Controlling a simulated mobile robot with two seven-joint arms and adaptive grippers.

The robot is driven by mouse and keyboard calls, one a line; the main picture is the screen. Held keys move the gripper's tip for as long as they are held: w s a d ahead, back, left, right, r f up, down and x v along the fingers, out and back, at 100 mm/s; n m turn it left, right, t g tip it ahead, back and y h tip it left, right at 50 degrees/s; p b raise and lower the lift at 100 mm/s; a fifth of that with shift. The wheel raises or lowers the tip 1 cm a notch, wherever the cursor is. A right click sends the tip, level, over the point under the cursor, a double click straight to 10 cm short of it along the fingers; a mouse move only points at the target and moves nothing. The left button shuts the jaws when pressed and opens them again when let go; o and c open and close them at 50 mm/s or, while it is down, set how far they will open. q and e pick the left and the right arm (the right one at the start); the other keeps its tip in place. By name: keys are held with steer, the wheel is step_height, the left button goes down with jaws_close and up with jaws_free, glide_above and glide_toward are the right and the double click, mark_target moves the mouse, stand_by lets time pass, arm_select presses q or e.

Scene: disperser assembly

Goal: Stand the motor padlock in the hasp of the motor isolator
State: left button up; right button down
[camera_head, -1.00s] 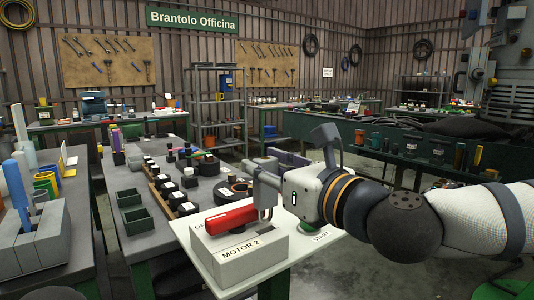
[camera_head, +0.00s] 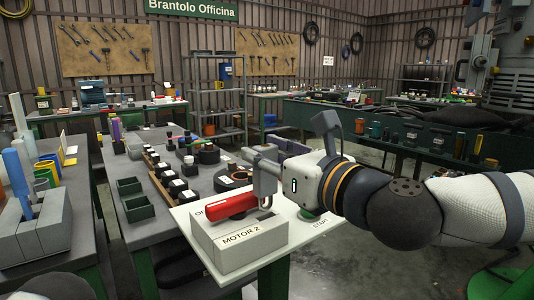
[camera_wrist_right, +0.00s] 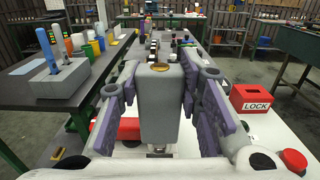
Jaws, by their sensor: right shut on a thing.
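The motor isolator (camera_head: 240,244) is a light grey box marked MOTOR 2 with a red handle (camera_head: 230,205), on a white panel. My right gripper (camera_head: 268,165) is above the handle's right end. Its purple-padded fingers (camera_wrist_right: 159,95) are shut on the motor padlock (camera_head: 266,181), a grey block. In the right wrist view the padlock (camera_wrist_right: 160,108) is upright between the fingers, its brass-coloured round end on top. Its metal shackle points down to the handle's right end. I cannot tell whether the shackle is in the hasp. My left gripper is out of view.
In the right wrist view a red LOCK box (camera_wrist_right: 257,98) and a red button (camera_wrist_right: 293,160) are at the right. A START label (camera_head: 322,222) is on the panel's right side. A bench (camera_head: 165,222) with green trays and small parts stands behind and left.

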mark_target(270, 182)
steer(key=shift+f, duration=0.1)
stand_by(0.7)
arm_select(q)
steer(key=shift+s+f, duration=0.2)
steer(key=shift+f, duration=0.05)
arm_select(e)
steer(key=shift+f, duration=0.35)
arm_select(q)
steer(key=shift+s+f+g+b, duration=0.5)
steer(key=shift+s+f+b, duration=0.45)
steer(key=shift+b, duration=0.15)
arm_select(e)
steer(key=shift+f, duration=1.8)
steer(key=c, duration=1.1)
jaws_free()
steer(key=shift+o, duration=0.2)
steer(key=v, duration=0.7)
steer(key=shift+s+d, duration=0.2)
